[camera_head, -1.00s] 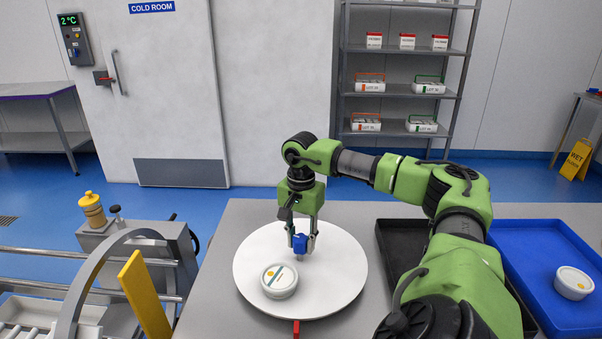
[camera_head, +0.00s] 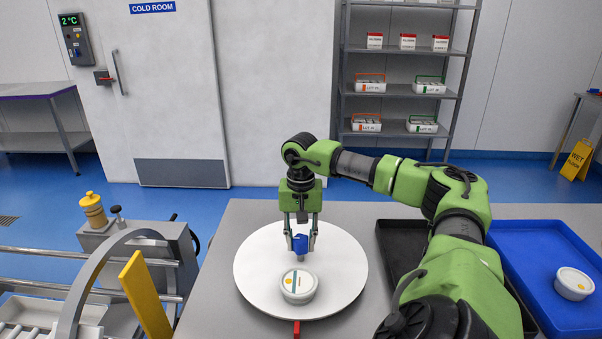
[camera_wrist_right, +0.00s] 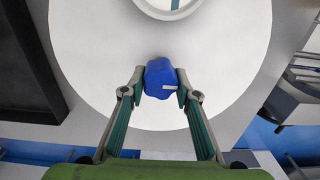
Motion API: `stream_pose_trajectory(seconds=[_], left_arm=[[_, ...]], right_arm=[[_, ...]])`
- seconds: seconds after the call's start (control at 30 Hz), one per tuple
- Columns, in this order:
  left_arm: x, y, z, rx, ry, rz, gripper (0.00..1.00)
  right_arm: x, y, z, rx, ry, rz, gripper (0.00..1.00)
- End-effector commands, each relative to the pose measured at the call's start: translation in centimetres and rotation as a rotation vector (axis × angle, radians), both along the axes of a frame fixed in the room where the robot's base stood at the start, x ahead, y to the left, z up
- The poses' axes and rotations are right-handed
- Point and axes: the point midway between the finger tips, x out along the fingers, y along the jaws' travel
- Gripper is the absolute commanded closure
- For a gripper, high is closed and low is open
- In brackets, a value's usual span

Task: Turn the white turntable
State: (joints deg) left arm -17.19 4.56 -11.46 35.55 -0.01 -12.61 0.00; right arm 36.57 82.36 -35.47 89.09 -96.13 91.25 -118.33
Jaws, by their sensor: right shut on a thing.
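The white turntable (camera_head: 265,262) lies flat on the grey table. My right gripper (camera_head: 300,243) points down over the turntable's centre. It is shut on a blue knob (camera_wrist_right: 160,80), with one finger on each side of it. The blue knob also shows in the head view (camera_head: 300,244). A red marker (camera_head: 296,328) sits at the turntable's front edge. My left gripper is not in view.
A dark tray (camera_head: 400,240) lies right of the turntable, partly hidden behind my right arm. A blue tray (camera_head: 535,270) with another white tub (camera_head: 574,283) is further right. A machine with a yellow bar (camera_head: 145,295) stands at the left.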

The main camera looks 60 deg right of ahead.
Motion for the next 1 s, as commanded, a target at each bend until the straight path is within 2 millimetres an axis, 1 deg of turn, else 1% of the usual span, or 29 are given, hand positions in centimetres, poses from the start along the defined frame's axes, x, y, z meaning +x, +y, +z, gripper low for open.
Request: stream_pose_trajectory(seconds=[0.23, 0.67, 0.7, 0.77, 1.0], left_arm=[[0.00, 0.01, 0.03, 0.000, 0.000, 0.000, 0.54], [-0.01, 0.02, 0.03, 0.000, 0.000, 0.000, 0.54], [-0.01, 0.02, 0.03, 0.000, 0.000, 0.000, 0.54], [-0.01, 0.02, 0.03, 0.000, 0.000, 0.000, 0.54], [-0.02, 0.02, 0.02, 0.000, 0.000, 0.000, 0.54]], right_arm=[[0.14, -0.08, 0.18, -0.002, -0.006, 0.032, 1.00], [0.12, -0.04, 0.16, -0.002, -0.005, 0.039, 1.00], [0.12, -0.04, 0.16, -0.002, -0.005, 0.039, 0.69], [0.12, -0.03, 0.15, -0.002, -0.005, 0.039, 0.54], [0.06, -0.01, 0.07, -0.001, -0.002, 0.036, 0.54]])
